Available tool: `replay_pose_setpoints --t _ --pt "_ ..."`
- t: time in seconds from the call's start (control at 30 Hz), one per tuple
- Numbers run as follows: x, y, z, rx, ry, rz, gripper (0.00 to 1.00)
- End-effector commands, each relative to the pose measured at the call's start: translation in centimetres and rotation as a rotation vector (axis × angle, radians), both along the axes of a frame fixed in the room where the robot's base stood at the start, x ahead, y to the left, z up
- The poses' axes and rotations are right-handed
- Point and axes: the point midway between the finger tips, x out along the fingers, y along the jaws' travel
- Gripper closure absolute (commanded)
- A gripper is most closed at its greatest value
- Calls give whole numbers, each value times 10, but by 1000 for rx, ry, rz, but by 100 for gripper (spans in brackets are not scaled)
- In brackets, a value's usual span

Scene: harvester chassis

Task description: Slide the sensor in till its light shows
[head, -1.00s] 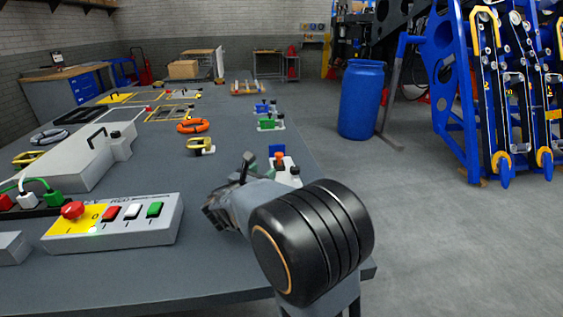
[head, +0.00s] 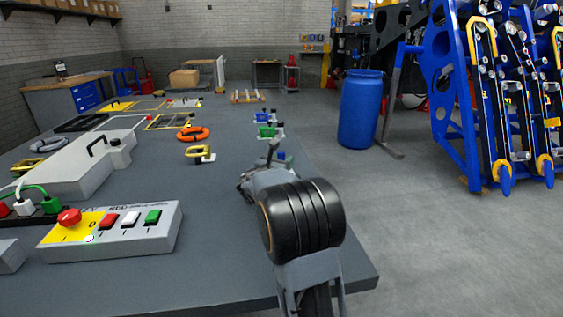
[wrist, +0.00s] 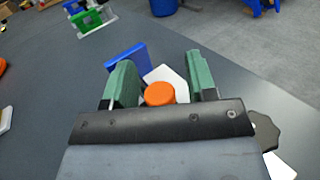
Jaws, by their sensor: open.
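In the wrist view an orange-capped part (wrist: 160,94), which I take for the sensor, lies between the fingers of my gripper (wrist: 161,78). A white block (wrist: 168,76) and an upright blue plate (wrist: 126,62) are just beyond it. The gripper is open, its green pads apart on either side of the orange cap. I cannot tell whether they touch it. No lit light shows on the part. In the head view my arm hides most of this group; a bit of blue (head: 282,156) shows beyond my gripper (head: 246,186).
A green and blue fixture (head: 267,131) stands farther along the table (head: 225,210). A control box (head: 115,232) with a red knob, a grey housing (head: 75,170), a yellow part (head: 200,154) and an orange ring (head: 193,134) are to the left. The table's right edge is close.

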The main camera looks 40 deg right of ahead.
Motion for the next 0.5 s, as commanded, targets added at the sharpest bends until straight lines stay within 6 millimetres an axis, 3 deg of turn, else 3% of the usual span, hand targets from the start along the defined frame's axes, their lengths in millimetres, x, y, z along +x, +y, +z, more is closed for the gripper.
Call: replay_pose_setpoints --t 0.3,0.5 --pt "1 -1 0 0 0 0 48" --pt "1 -1 0 0 0 0 67"
